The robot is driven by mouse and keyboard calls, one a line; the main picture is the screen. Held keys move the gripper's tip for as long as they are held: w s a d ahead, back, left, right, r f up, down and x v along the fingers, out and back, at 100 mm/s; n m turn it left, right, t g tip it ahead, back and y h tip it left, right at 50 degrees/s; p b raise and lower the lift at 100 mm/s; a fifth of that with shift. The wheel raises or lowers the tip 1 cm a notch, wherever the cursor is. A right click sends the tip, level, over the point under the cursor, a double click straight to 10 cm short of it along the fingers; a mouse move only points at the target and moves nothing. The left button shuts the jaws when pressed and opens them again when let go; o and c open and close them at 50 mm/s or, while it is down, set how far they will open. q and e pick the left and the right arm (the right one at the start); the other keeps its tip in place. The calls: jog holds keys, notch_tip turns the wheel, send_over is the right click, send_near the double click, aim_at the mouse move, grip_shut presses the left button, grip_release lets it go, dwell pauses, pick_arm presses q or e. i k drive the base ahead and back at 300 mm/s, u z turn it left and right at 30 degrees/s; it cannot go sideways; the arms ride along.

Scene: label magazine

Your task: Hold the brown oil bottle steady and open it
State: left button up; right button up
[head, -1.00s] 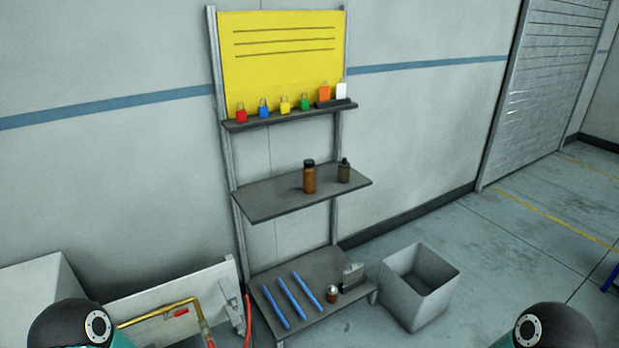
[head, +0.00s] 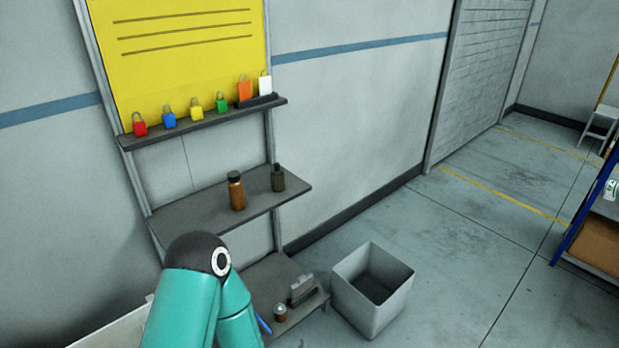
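The brown oil bottle (head: 237,192) stands upright on the middle shelf (head: 188,214), with a dark cap on top. A smaller dark bottle (head: 278,179) with a narrow top stands to its right on the same shelf. A teal arm of mine with a dark joint rises from the bottom, below and in front of the brown bottle. It covers part of the lower shelf. Neither gripper shows in the view, and nothing touches the brown bottle.
Several coloured padlocks (head: 196,108) and orange and white tags sit on the upper shelf (head: 205,125). A brush (head: 302,290) and a small jar (head: 280,312) are on the low shelf. An open grey bin (head: 371,291) stands to its right. The floor beyond is clear.

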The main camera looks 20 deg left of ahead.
aim_at(236, 192)
jog(key=z, duration=0.2)
jog(key=i, duration=1.15)
jog(key=u, duration=0.45)
jog(key=i, duration=0.85)
jog(key=u, duration=0.7)
jog(key=k, duration=0.85)
jog(key=u, duration=0.25)
jog(key=i, duration=0.85)
jog(key=z, duration=0.1)
